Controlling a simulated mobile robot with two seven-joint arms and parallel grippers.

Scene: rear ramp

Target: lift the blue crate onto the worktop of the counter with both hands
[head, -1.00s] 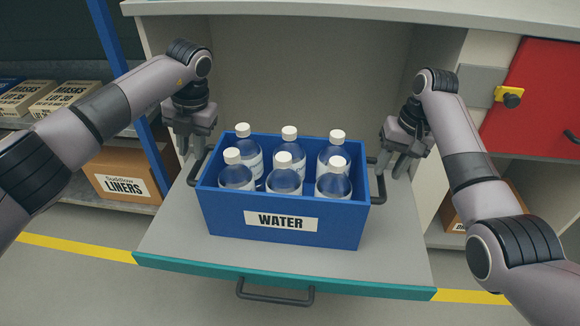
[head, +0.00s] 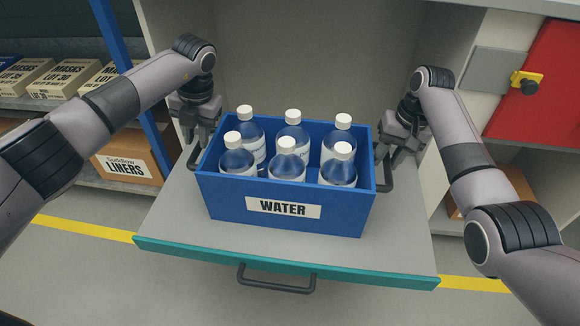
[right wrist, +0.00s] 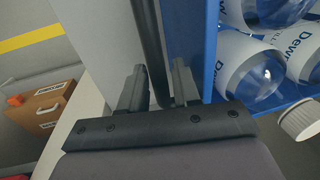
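The blue crate (head: 345,217) labelled WATER stands on the grey surface of a pulled-out drawer (head: 185,222). It holds several clear bottles with white caps. A dark bar handle sticks out at each end. My left gripper (head: 197,137) is at the crate's left handle (head: 191,158), fingers apart and pointing down. My right gripper (head: 393,156) is at the right handle (head: 388,178). In the right wrist view, that handle's bar (right wrist: 151,45) runs between the spread fingers of my right gripper (right wrist: 160,75). Where the left fingers meet their handle is hard to see. The worktop is out of view.
The drawer has a teal front edge (head: 300,269) with a dark pull (head: 277,287). Shelves with cartons, among them a LINERS box (head: 125,165), stand left behind a blue post (head: 113,30). A red cabinet door (head: 540,100) is at right.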

